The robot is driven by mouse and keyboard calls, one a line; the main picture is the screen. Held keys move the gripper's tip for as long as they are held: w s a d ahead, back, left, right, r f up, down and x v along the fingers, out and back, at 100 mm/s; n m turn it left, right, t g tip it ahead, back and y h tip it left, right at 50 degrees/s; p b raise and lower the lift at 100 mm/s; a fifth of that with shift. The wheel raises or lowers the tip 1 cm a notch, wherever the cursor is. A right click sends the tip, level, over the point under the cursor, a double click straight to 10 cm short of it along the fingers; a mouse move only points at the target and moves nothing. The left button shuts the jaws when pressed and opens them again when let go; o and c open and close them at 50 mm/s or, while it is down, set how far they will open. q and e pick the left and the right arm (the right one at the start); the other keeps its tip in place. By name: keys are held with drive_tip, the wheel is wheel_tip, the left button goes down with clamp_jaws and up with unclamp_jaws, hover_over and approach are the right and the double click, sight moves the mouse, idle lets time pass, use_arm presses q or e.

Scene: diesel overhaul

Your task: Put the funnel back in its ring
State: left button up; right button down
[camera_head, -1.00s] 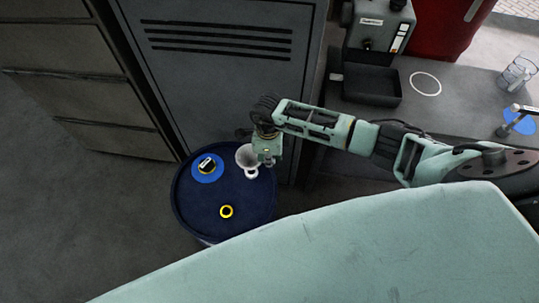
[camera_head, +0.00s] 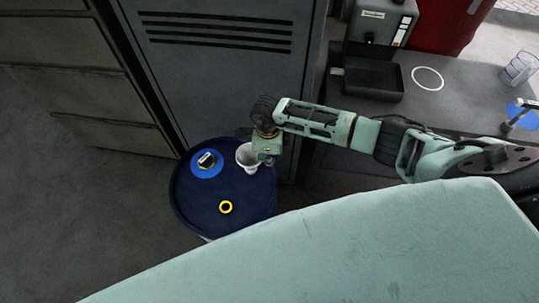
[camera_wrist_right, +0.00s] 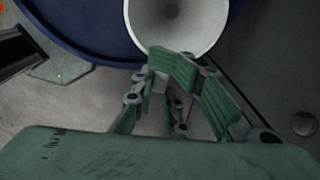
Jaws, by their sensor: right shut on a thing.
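The white funnel (camera_head: 246,157) is at the back right of the blue drum's top, wide mouth up, close to upright. My right gripper (camera_head: 267,159) is at the funnel's right side, shut on it by the rim. In the right wrist view the funnel's mouth (camera_wrist_right: 190,35) shows at the top, beside the green fingers (camera_wrist_right: 190,78). I cannot tell whether its spout touches the drum. A thin white ring (camera_head: 428,81) lies on the grey bench, empty. My left gripper is not in view.
The blue drum (camera_head: 215,222) bears a yellow-rimmed opening (camera_head: 226,207) and a blue disc (camera_head: 207,164) with a black cap. A dark tray (camera_head: 373,83) stands left of the white ring. A glass jar (camera_head: 520,68) and another blue disc (camera_head: 522,118) are to its right.

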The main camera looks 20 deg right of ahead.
drive_tip(key=shift+f, duration=0.1)
drive_tip(key=shift+f+b, duration=1.1)
drive_tip(key=c, duration=1.5)
unclamp_jaws()
drive_tip(key=shift+r, duration=0.3)
wheel_tip(320, 180, up, 12)
drive_tip(key=shift+a+f, duration=0.15)
drive_tip(key=shift+f, duration=0.1)
